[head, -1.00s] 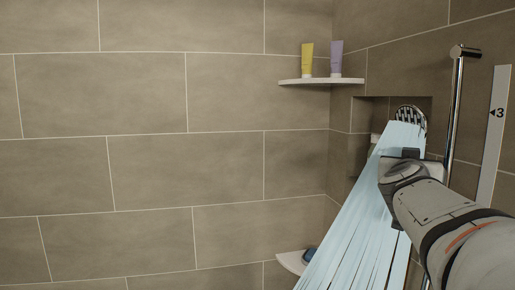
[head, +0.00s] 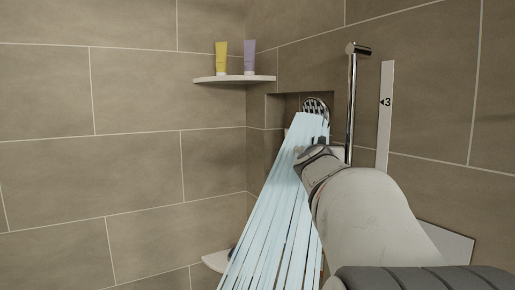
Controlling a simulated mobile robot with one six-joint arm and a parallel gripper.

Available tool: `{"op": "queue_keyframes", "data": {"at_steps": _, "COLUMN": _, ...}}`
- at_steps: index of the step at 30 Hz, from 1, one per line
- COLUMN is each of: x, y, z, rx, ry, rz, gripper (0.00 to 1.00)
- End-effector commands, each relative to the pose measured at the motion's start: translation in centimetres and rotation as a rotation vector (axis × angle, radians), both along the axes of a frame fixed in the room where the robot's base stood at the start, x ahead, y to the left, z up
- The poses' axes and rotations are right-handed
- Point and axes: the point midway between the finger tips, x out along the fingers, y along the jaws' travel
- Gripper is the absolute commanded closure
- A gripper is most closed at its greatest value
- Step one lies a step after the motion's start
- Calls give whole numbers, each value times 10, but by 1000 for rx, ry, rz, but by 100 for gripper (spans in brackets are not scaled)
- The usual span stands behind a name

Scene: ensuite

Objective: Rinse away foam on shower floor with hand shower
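The hand shower (head: 316,105) shows its round chrome face in front of the wall niche. Light blue water streams (head: 272,215) spray from it down and to the left, toward the bottom edge of the head view. My gripper (head: 318,146) is at the shower's handle, just below the head. The spray and my own wrist hide its fingers and most of the handle, so its grip cannot be made out. The shower floor and any foam are out of view.
A corner shelf (head: 234,79) holds a yellow tube (head: 221,58) and a purple tube (head: 249,57). A lower corner shelf (head: 215,261) is partly behind the water. A chrome rail (head: 351,105) and a white strip marked 3 (head: 385,118) are on the right wall.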

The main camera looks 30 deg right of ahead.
Motion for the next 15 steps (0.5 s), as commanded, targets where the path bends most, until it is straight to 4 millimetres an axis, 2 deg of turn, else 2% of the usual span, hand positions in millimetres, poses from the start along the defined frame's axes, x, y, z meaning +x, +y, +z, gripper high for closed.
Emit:
{"op": "queue_keyframes", "data": {"at_steps": 2, "x": 0, "y": 0, "z": 0, "rx": 0, "ry": 0, "rz": 0, "gripper": 72}}
{"op": "queue_keyframes", "data": {"at_steps": 12, "x": 0, "y": 0, "z": 0, "rx": 0, "ry": 0, "rz": -1, "gripper": 100}}
{"op": "queue_keyframes", "data": {"at_steps": 15, "x": 0, "y": 0, "z": 0, "rx": 0, "ry": 0, "rz": -1, "gripper": 100}}
